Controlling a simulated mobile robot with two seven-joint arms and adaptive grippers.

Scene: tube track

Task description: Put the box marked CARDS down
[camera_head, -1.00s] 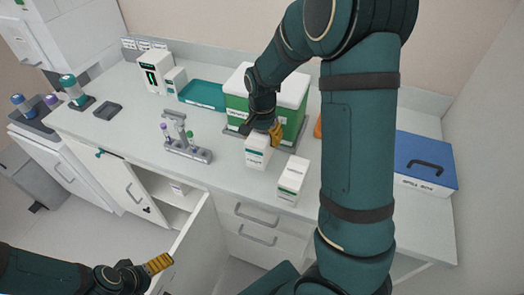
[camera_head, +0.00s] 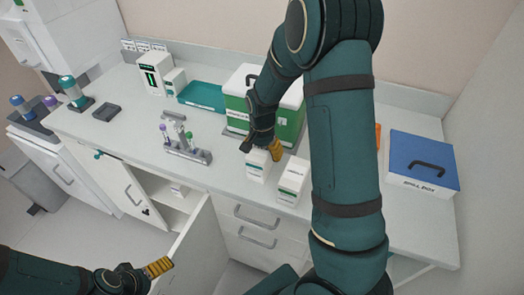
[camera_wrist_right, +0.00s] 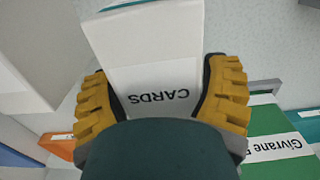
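The white box marked CARDS (camera_head: 257,168) is in my right gripper (camera_head: 264,148), near the front of the counter. In the right wrist view the label CARDS shows on the box (camera_wrist_right: 150,85), and the yellow fingers of the right gripper (camera_wrist_right: 160,98) press on its two sides. I cannot tell whether the underside of the box touches the counter.
A similar white box (camera_head: 292,182) stands close to the right. A green box with a white lid (camera_head: 290,115) is behind. A tube rack (camera_head: 188,151) stands left, a blue spill box (camera_head: 424,163) right. A cupboard door (camera_head: 193,243) hangs open below the counter.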

